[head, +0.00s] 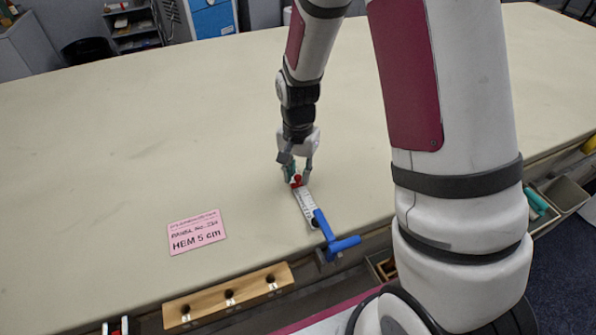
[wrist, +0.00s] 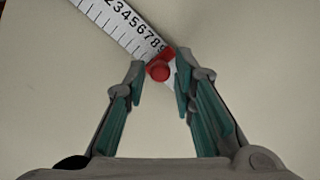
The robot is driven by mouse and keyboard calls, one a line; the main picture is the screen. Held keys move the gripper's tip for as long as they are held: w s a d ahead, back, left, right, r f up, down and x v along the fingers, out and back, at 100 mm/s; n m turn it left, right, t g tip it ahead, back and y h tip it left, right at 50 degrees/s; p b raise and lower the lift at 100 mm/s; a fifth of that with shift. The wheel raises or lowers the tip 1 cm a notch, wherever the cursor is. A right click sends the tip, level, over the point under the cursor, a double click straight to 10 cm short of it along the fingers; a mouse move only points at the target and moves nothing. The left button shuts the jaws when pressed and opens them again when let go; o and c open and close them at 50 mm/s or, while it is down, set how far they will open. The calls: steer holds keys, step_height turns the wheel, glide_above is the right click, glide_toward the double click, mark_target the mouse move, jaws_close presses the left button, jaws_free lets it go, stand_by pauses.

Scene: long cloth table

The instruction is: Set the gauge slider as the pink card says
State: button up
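The pink card (head: 197,232) lies flat on the table and reads "HEM 5 cm"; its smaller upper lines are hard to read. The white gauge (head: 305,205) is a ruler on the table, with a blue clamp (head: 335,238) at its near end by the table edge. The red slider (wrist: 160,71) with a round knob sits just past the 9, covering the marks beyond. It also shows in the head view (head: 297,181). My gripper (wrist: 160,66) is open, with one finger on each side of the knob; the right finger is very close, and contact is unclear.
Grey bins (head: 562,194) hang at the right side. My arm hides part of the table's right side.

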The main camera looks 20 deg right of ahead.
mark_target(304, 197)
jaws_close()
steer(key=shift+s+p, duration=0.85)
steer(key=shift+s, duration=1.2)
steer(key=shift+w, duration=0.1)
steer(key=shift+o, duration=0.5)
jaws_free()
steer(key=shift+r, duration=0.1)
step_height(304, 197, up, 12)
